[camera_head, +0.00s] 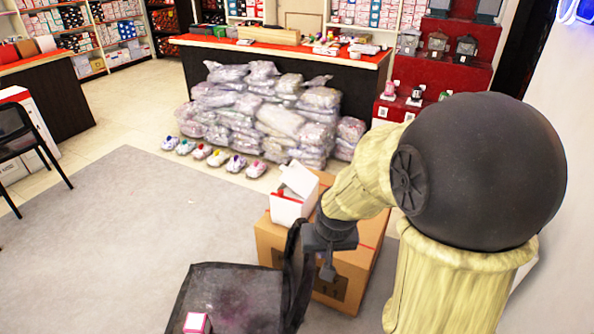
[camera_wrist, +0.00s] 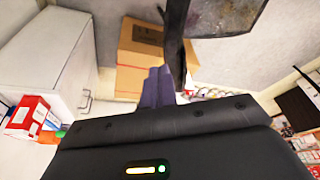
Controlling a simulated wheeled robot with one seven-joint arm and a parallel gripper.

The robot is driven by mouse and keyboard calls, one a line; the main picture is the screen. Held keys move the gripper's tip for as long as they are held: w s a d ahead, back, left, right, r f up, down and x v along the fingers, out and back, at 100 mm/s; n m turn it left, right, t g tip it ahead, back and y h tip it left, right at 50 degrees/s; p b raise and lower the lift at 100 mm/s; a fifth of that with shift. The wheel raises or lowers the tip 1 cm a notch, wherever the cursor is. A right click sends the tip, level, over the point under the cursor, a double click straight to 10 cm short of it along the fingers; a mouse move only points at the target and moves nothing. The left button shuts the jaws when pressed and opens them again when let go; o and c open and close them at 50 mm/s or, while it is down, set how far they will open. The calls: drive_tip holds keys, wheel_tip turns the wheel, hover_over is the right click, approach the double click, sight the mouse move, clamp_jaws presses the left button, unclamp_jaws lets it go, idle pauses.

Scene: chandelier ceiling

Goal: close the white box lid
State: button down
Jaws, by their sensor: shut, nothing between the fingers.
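The white box (camera_head: 287,209) stands on top of a large cardboard box (camera_head: 268,243) in the head view. Its white lid (camera_head: 300,179) is raised and tilted up at the back. A little red shows at the box's rim. My gripper (camera_head: 327,272) is in front and to the right of the white box, apart from it, beside the black chair's back. In the wrist view my gripper's two fingers (camera_wrist: 158,88) are together with nothing between them. The cardboard box (camera_wrist: 140,42) shows beyond the fingers there. I cannot make out the white box in the wrist view.
A black chair (camera_head: 235,297) stands close in front, with a small pink box (camera_head: 196,323) on it. Its dark back (camera_wrist: 176,45) passes close to my fingers in the wrist view. Wrapped bags (camera_head: 265,112) are piled behind. Grey floor (camera_head: 110,215) lies open at left.

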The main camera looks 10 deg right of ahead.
drive_tip(key=s+f+n+g+b, duration=0.1)
drive_tip(key=s+f+b, duration=0.5)
drive_tip(key=s+f, duration=0.1)
drive_tip(key=shift+s+a+f, duration=0.25)
drive_tip(key=shift+a+f, duration=0.15)
drive_tip(key=shift+f, duration=0.35)
